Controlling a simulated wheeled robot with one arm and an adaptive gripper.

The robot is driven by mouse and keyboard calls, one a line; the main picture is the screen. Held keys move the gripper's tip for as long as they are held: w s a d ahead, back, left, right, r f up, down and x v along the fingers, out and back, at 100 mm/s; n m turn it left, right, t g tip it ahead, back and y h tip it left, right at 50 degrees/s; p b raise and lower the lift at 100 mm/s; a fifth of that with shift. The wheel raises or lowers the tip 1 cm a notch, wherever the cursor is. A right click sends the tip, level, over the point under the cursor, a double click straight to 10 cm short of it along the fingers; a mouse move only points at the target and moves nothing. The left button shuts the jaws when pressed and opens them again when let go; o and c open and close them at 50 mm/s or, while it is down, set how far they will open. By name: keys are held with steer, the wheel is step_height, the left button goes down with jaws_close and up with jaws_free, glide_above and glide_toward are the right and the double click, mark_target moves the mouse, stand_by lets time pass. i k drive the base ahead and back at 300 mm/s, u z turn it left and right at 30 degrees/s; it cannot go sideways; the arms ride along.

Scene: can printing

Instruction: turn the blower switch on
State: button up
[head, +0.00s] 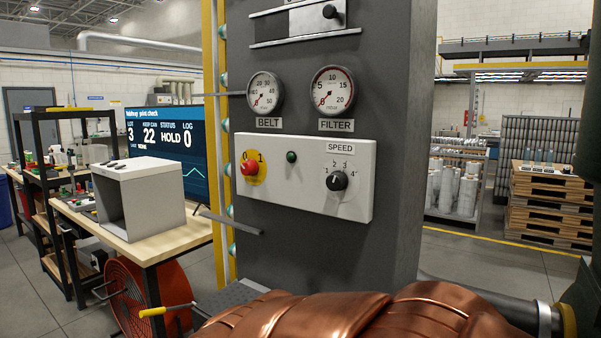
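No switch in the head view carries a readable "blower" label. A white control panel (262,196) is on the front of a dark grey machine column. At its left is a red knob (249,168) on a yellow plate marked 0 and 1; its exact setting is too small to tell. A dark green lamp or button (291,156) is in the middle, looking unlit. A black SPEED dial (337,181) with numbered positions is at the right. A red round fan-like unit (181,318) stands on the floor at lower left; no switch on it is clear. My gripper is not in view.
BELT (265,92) and FILTER (333,90) gauges sit above the panel. A yellow-tipped lever (165,310) sticks out at lower left. A wooden workbench (150,248) with a grey box and a monitor (175,137) stands left. A copper-coloured ribbed shape fills the bottom foreground.

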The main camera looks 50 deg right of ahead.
mark_target(250, 167)
steer(key=z, duration=0.85)
steer(key=k, duration=0.3)
steer(key=z, duration=0.45)
steer(key=i, duration=0.4)
steer(key=u, duration=0.6)
steer(key=k, duration=0.6)
steer(key=u, duration=1.05)
steer(key=i, duration=1.2)
steer(key=z, duration=0.65)
